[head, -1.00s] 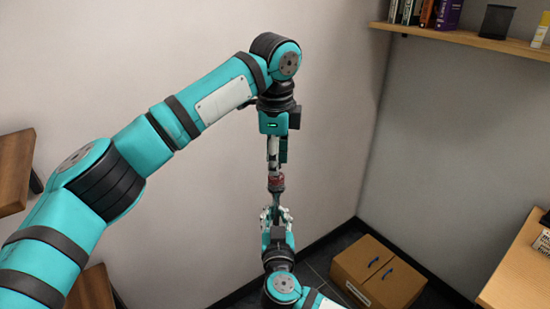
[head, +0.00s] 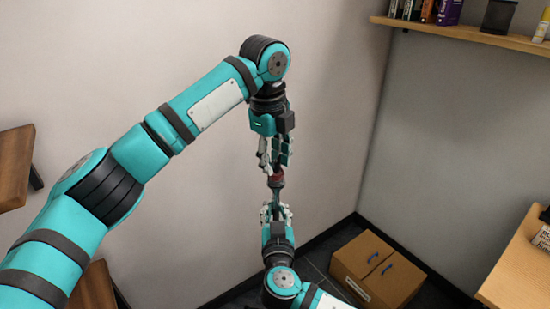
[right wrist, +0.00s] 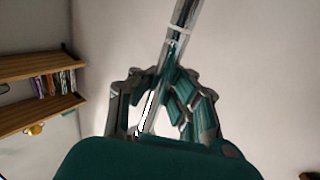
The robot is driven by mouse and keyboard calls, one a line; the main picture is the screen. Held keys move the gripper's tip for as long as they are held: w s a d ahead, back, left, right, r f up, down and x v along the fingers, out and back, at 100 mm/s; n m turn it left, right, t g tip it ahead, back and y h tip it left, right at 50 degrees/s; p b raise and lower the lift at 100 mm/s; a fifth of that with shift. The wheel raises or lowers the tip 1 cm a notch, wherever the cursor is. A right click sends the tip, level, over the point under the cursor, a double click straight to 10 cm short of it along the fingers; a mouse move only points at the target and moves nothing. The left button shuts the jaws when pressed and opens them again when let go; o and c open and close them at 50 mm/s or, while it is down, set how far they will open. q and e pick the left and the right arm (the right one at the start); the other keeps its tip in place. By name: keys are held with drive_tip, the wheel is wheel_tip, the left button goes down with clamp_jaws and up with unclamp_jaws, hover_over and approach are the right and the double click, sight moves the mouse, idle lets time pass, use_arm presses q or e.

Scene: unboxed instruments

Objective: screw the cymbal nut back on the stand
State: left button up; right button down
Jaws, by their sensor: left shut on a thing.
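My left gripper (head: 273,166) points down from above, its fingertips shut at the top of the stand. The cymbal nut is hidden or too small to make out between these fingertips. Directly below them is a dark red piece (head: 276,181) around the stand's upper rod. The cymbal stand (head: 276,200) shows as a short dark upright rod between my two grippers. My right gripper (head: 276,212) comes from below, its fingers closed around the rod. In the right wrist view the stand (right wrist: 178,40) is a shiny metal tube running up between the fingers.
A closed cardboard box (head: 378,272) lies on the dark floor to the right. A wooden shelf (head: 480,38) with books is at upper right, and a wooden table (head: 520,270) at right edge. Wooden boards (head: 14,170) are at left. Walls stand behind the grippers.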

use_arm(q)
drive_tip(key=m, duration=0.4)
drive_tip(key=shift+w+a+m, duration=0.25)
drive_tip(key=shift+a+m, duration=0.05)
drive_tip(key=shift+o, duration=0.2)
drive_tip(key=m, duration=0.2)
drive_tip(key=m+g, duration=0.1)
drive_tip(key=m, duration=0.1)
drive_tip(key=shift+w+a+h, duration=0.1)
drive_tip(key=shift+w+h, duration=0.1)
drive_tip(key=shift+h, duration=0.1)
drive_tip(key=m, duration=0.4)
drive_tip(key=shift+w, duration=0.2)
drive_tip(key=shift+o, duration=0.4)
drive_tip(key=m, duration=0.4)
drive_tip(key=shift+w+a+r+g, duration=0.1)
drive_tip(key=shift+w+g, duration=0.05)
drive_tip(key=shift+g, duration=0.25)
drive_tip(key=o, duration=0.8)
drive_tip(key=shift+o, duration=0.2)
drive_tip(key=shift+r, duration=0.2)
